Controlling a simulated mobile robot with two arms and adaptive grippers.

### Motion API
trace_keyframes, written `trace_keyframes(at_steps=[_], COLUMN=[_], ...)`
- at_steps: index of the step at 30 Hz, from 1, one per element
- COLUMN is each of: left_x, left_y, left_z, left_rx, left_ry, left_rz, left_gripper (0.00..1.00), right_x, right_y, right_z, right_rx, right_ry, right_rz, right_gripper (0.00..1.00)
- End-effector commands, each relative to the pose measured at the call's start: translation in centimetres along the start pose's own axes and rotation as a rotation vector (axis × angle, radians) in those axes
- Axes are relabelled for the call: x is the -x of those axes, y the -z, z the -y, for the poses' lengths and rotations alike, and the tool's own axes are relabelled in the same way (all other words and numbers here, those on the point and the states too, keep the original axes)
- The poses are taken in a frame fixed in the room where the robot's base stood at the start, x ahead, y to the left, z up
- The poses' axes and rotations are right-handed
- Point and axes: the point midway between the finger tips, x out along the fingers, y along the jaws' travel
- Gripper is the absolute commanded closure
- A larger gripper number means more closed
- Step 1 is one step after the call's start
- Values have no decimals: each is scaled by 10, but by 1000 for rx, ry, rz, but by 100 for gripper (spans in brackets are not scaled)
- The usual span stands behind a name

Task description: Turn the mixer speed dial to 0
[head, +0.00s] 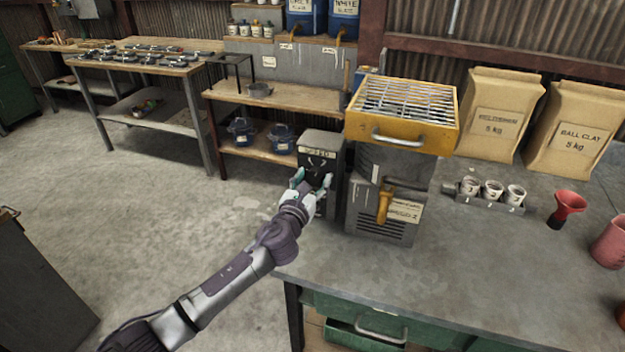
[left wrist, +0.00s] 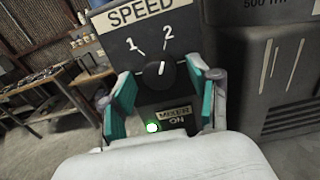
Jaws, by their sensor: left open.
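The mixer's speed box (head: 322,146) stands at the left end of the grey bench. Its black speed dial (left wrist: 160,80) shows in the left wrist view under the SPEED label, with a white mark that points up, roughly at the 2. A 1 is to the left of the 2; no 0 is visible, and the left finger covers part of the panel. My left gripper (left wrist: 162,92) is open, with one teal-padded finger on each side of the dial. Contact cannot be told. In the head view my left gripper (head: 314,184) is at the box's front.
A green lamp (left wrist: 152,127) is lit beside the MIXER ON label. The grey mixer body (head: 385,170) with a yellow-framed grate (head: 404,104) stands close right of the box. Small cups (head: 492,190), a red funnel (head: 568,205) and clay bags (head: 500,115) are farther right. Open floor lies left.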

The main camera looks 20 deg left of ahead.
Motion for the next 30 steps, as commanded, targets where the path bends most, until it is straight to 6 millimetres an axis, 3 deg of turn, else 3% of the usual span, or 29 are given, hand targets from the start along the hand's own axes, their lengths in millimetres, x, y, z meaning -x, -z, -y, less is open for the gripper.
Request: trace_keyframes(at_steps=[2,13,23,30], left_x=[0,0,0,1], left_y=[0,0,0,1], left_z=[0,0,0,0], left_rx=[0,0,54,210], left_ry=[0,0,0,1], left_rz=[0,0,0,-1], left_gripper=[39,99,99,99], right_x=[0,0,0,-2], right_y=[0,0,-1,-1], right_z=[0,0,-2,-2], right_rx=[0,0,1,1], right_ry=[0,-1,-2,-2], right_rz=[0,1,1,1], right_gripper=[60,60,60,60])
